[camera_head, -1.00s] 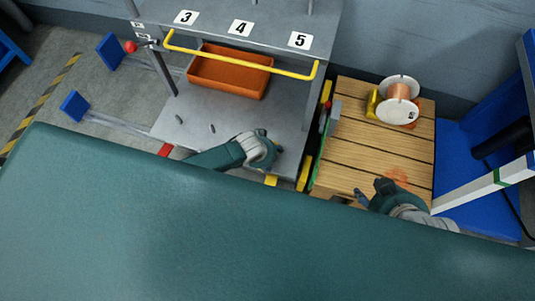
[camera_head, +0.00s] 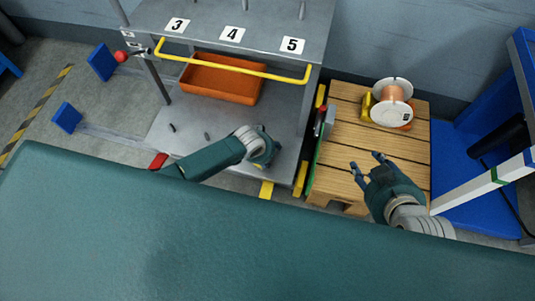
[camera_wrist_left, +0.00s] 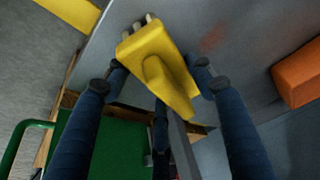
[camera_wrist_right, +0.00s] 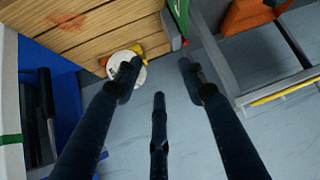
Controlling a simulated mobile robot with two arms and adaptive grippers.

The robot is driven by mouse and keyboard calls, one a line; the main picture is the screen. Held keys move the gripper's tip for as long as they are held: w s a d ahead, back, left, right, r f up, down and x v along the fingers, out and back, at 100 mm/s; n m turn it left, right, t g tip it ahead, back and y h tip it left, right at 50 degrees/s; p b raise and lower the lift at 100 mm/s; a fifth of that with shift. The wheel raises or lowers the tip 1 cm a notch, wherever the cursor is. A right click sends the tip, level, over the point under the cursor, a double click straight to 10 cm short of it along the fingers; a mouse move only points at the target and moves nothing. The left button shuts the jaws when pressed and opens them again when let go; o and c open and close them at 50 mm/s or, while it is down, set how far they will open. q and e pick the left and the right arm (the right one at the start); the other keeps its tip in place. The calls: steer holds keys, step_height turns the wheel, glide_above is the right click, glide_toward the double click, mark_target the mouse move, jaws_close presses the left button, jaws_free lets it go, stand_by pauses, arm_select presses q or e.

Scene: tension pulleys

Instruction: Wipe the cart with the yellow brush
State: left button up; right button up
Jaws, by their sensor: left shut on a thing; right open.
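The grey metal cart (camera_head: 190,112) stands at centre left with numbered labels on its upper shelf. My left gripper (camera_head: 268,148) is over the right part of its lower shelf. In the left wrist view, the left gripper (camera_wrist_left: 158,82) is shut on the yellow brush (camera_wrist_left: 158,62), held between its fingers. A faint reddish stain (camera_wrist_left: 213,38) shows on the grey surface beside the brush. Whether the brush touches the shelf I cannot tell. My right gripper (camera_head: 368,168) is open and empty above the wooden table.
An orange bin (camera_head: 220,80) sits on the cart's lower shelf, behind a yellow bar (camera_head: 230,65). The slatted wooden table (camera_head: 345,125) holds a wire spool (camera_head: 392,103); a reddish stain (camera_wrist_right: 84,22) marks its top. A blue frame (camera_head: 465,155) stands at right.

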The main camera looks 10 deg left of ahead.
arm_select(q)
steer(key=shift+w+b, duration=0.45)
steer(key=shift+w, duration=0.45)
steer(key=shift+w+f+b, duration=0.15)
steer(key=shift+w+b, duration=0.25)
steer(key=shift+w, duration=0.35)
steer(key=shift+w+b, duration=0.3)
steer(key=shift+w, duration=0.2)
steer(key=shift+w+d, duration=0.1)
steer(key=shift+w, duration=0.4)
steer(key=shift+w+b, duration=0.45)
steer(key=shift+b, duration=0.1)
steer(key=shift+w, duration=0.4)
arm_select(e)
steer(key=w+a+r+t+y, duration=0.1)
steer(key=w+r+t, duration=0.3)
steer(key=r, duration=0.5)
steer(key=w+a+r+t+y, duration=0.2)
steer(key=r+t, duration=0.4)
steer(key=r, duration=0.4)
steer(key=shift+w+a+n, duration=0.3)
steer(key=shift+w+a, duration=0.5)
steer(key=shift+w, duration=0.3)
steer(key=shift+f, duration=0.1)
